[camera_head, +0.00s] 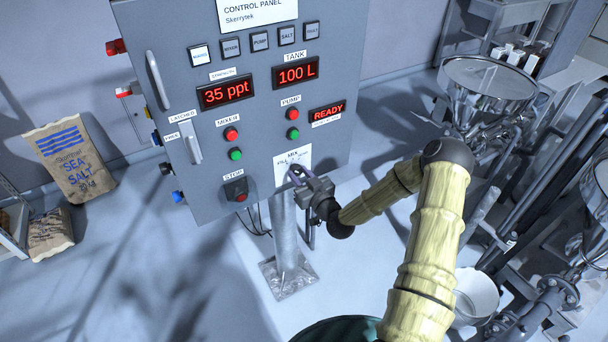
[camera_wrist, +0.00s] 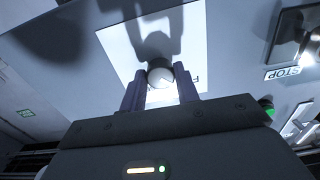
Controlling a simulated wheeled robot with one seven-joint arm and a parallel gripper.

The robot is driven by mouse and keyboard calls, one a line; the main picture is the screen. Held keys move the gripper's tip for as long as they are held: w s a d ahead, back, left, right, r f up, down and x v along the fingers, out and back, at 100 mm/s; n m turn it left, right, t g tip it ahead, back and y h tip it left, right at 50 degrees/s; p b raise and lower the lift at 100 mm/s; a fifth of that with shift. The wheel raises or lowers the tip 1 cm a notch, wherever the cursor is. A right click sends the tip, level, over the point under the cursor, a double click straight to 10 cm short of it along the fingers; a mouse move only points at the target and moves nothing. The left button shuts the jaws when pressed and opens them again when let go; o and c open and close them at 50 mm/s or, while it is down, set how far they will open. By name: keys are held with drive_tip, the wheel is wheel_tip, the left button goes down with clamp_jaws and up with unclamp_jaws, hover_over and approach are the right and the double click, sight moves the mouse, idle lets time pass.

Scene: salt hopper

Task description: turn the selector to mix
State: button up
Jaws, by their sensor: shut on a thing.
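The selector is a small round grey knob (camera_wrist: 160,74) on a white label plate (camera_wrist: 122,52), low on the grey control panel. My gripper (camera_wrist: 160,92) is at the knob, with one purple finger on each side of it, shut on it. In the head view my gripper (camera_head: 298,178) is against the lower right part of the control panel (camera_head: 262,140) and hides the knob. The label plate (camera_head: 293,158) shows "MIX" at its top and part of "FILL". The knob's pointer direction cannot be made out.
A STOP button (camera_head: 236,190) is left of my gripper. Red and green mixer and pump buttons sit above. Displays read 35 ppt (camera_head: 226,92), 100 L (camera_head: 296,73) and READY (camera_head: 327,111). A steel hopper (camera_head: 488,84) and pipework stand right; salt sacks (camera_head: 70,160) are left.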

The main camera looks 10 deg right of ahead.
drive_tip(key=shift+w+d+m, duration=0.1)
drive_tip(key=shift+d+m, duration=0.1)
drive_tip(key=shift+m, duration=0.2)
drive_tip(key=shift+d+m+b, duration=0.2)
drive_tip(key=shift+m+b, duration=0.1)
drive_tip(key=shift+b, duration=0.1)
drive_tip(key=shift+m+h, duration=0.3)
drive_tip(key=m+b, duration=0.1)
drive_tip(key=m, duration=0.2)
drive_tip(key=shift+a+b, duration=0.35)
drive_tip(key=shift+b, duration=0.05)
drive_tip(key=shift+m+b, duration=0.35)
drive_tip(key=shift+m, duration=0.75)
drive_tip(key=shift+r+m, duration=0.1)
drive_tip(key=shift+m, duration=0.7)
drive_tip(key=shift+d, duration=0.15)
